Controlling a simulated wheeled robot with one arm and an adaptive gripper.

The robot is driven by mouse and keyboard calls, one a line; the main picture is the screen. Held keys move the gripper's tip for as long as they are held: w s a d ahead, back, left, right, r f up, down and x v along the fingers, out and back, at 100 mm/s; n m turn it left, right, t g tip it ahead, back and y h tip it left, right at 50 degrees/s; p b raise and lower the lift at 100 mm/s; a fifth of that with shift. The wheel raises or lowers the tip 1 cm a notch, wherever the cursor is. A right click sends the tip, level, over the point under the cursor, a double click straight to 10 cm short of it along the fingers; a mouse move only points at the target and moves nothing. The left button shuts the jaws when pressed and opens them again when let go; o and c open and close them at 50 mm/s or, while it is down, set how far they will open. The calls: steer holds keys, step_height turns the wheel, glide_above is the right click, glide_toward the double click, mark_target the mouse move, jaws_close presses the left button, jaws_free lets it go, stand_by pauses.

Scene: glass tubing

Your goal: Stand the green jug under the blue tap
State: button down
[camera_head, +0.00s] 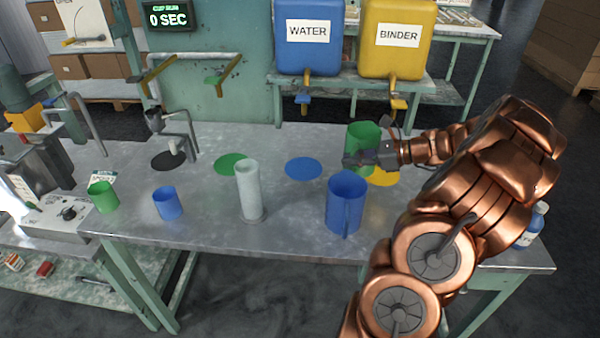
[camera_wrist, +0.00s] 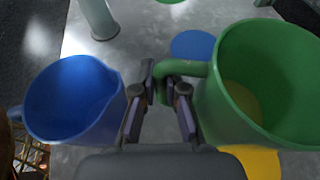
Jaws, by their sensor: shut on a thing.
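The green jug (camera_head: 362,138) is at the right back of the table, upright, near the yellow disc (camera_head: 384,178). In the wrist view the green jug (camera_wrist: 265,80) is at the right with its open mouth towards me. My gripper (camera_head: 352,160) is shut on the jug's handle (camera_wrist: 180,68); the fingers (camera_wrist: 160,82) show beside it. The jug's base is partly hidden, so I cannot tell whether it touches the table. The blue tap (camera_head: 303,99) hangs below the blue WATER tank (camera_head: 308,35), above and behind the blue disc (camera_head: 303,168), left of the jug.
A large blue jug (camera_head: 345,203) stands in front of my gripper; it also shows at the wrist view's left (camera_wrist: 75,98). A pale cylinder (camera_head: 249,190) stands left of it. The blue disc is bare. The yellow BINDER tank (camera_head: 397,38) has a yellow tap (camera_head: 398,103).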

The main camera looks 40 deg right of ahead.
steer(key=shift+s+f, duration=0.15)
steer(key=shift+f, duration=0.3)
steer(key=shift+w+a, duration=0.15)
steer(key=shift+w, duration=0.05)
steer(key=shift+w+a+r+p+x, duration=0.15)
steer(key=shift+r+p+x, duration=0.35)
steer(key=shift+x, duration=2.4)
steer(key=shift+w+a+r+p+x, duration=0.15)
steer(key=shift+r+p+x, duration=0.35)
steer(key=shift+x, duration=2.4)
steer(key=shift+w+a+r+p+x, duration=0.15)
steer(key=shift+r+p+x, duration=0.35)
steer(key=shift+x, duration=2.4)
steer(key=shift+f, duration=0.1)
steer(key=c, duration=1.2)
jaws_free()
